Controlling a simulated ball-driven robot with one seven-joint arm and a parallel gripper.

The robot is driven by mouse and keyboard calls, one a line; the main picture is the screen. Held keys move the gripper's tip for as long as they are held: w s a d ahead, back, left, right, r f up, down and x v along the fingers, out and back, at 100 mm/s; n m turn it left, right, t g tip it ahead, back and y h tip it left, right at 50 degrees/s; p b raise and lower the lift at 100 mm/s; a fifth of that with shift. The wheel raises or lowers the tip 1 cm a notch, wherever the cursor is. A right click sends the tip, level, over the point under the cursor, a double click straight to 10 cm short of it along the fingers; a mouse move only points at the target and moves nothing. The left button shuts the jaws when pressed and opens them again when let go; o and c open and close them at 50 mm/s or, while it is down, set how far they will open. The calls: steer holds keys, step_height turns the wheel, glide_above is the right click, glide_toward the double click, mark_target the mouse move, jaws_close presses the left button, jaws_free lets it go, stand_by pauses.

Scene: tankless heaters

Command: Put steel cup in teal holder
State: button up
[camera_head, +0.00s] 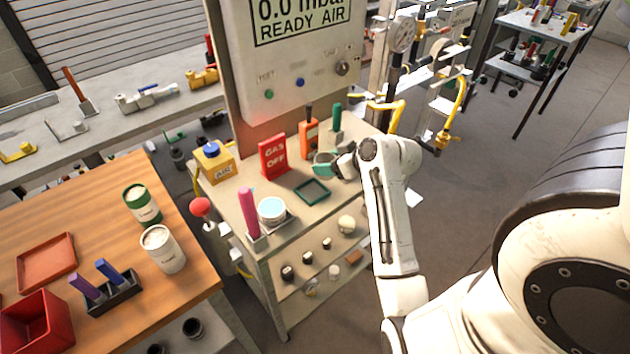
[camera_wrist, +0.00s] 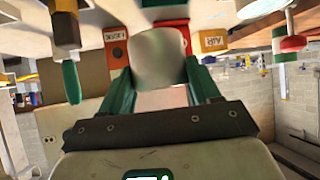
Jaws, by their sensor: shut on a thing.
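My gripper (camera_head: 327,163), with teal fingers, is over the back right of the small bench. It is shut on the steel cup (camera_wrist: 158,56), which shows as a smooth grey, blurred shape between the fingers in the wrist view. In the head view the cup is small and largely hidden by the fingers. The teal holder (camera_head: 313,191), a low square frame, lies on the bench top just in front of and left of the gripper. It looks empty. The cup is apart from it; its exact height over the bench is hard to tell.
A red GAS OFF block (camera_head: 274,156) stands left of the gripper, and an orange block (camera_head: 309,139) stands behind it. A round tin (camera_head: 271,209) and a pink upright piece (camera_head: 249,212) are at the bench's front left. A yellow AIR box (camera_head: 214,162) stands at the far left.

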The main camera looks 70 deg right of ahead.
steer(key=w+f, duration=0.1)
steer(key=f, duration=0.1)
steer(key=w+a+f, duration=0.1)
steer(key=shift+w+f, duration=0.35)
steer(key=f, duration=0.3)
steer(key=shift+w+a+p, duration=0.2)
steer(key=shift+w+p, duration=0.1)
steer(key=shift+f, duration=0.45)
steer(key=shift+f, duration=0.1)
steer(key=o, duration=1.2)
steer(key=shift+c, duration=0.2)
